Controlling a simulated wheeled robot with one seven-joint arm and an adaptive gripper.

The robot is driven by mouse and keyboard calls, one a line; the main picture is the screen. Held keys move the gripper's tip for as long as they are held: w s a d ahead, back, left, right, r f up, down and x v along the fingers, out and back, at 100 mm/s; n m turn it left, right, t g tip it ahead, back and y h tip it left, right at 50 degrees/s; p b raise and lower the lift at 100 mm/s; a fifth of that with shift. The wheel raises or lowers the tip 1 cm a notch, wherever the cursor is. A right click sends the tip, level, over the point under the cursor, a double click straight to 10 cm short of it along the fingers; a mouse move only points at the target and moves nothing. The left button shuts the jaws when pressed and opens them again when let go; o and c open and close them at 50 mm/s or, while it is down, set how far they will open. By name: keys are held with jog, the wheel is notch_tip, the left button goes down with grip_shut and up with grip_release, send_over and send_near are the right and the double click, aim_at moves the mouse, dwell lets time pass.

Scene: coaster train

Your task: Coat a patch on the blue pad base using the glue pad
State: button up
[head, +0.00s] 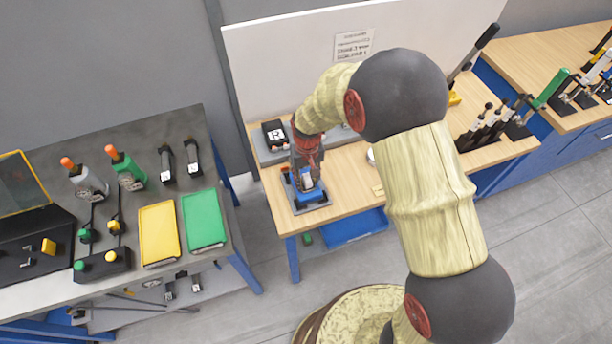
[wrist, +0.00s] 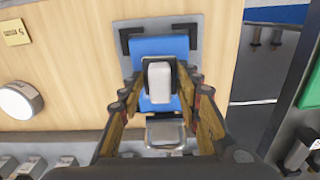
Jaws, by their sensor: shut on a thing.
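The blue pad base (head: 316,197) lies on a grey plate (head: 299,208) at the left end of the wooden table. In the wrist view the base (wrist: 162,45) sits between black corner brackets. My gripper (head: 307,176) is above the base, pointing down. In the wrist view my gripper (wrist: 160,84) is shut on a whitish block with dark sides, which looks like the glue pad (wrist: 159,80). The pad covers the middle of the base. I cannot tell whether it touches the base. The base's surface under the pad is hidden.
A black box marked R (head: 275,134) stands behind the base. A white panel (head: 290,65) backs the table (head: 355,165). A grey bench (head: 130,200) with a yellow tray (head: 159,233) and a green tray (head: 203,220) stands left, across a gap. A round gauge-like thing (wrist: 20,100) is nearby.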

aim_at(310, 195)
jog(key=shift+s+d, duration=0.25)
jog(key=shift+s, duration=0.65)
jog(key=shift+s+d, duration=0.25)
jog(key=shift+s, duration=0.6)
jog(key=shift+s+a+f, duration=0.1)
jog(key=shift+s+f, duration=0.05)
jog(key=shift+w+a+f, duration=0.1)
jog(key=shift+w+a, duration=0.15)
jog(key=shift+w, duration=0.65)
jog(key=shift+w+a+f, duration=0.1)
jog(key=shift+w+a, duration=0.2)
jog(key=shift+w, duration=0.6)
jog(key=shift+w+a, duration=0.25)
jog(key=shift+w, duration=0.65)
jog(key=shift+w+a+r+b, duration=0.1)
jog(key=shift+w+a+b, duration=0.05)
jog(key=shift+w, duration=0.4)
jog(key=shift+w+a+b, duration=0.15)
jog(key=shift+w, duration=0.4)
jog(key=shift+r, duration=0.2)
jog(key=shift+s+d+f+p, duration=0.15)
jog(key=shift+s+d, duration=0.2)
jog(key=shift+s, duration=0.95)
jog(key=shift+s+d+r+p, duration=0.15)
jog(key=shift+s+d, duration=0.25)
jog(key=shift+s, duration=0.85)
jog(key=shift+s+d+f+p, duration=0.1)
jog(key=shift+s+d+p, duration=0.2)
jog(key=shift+s, duration=1)
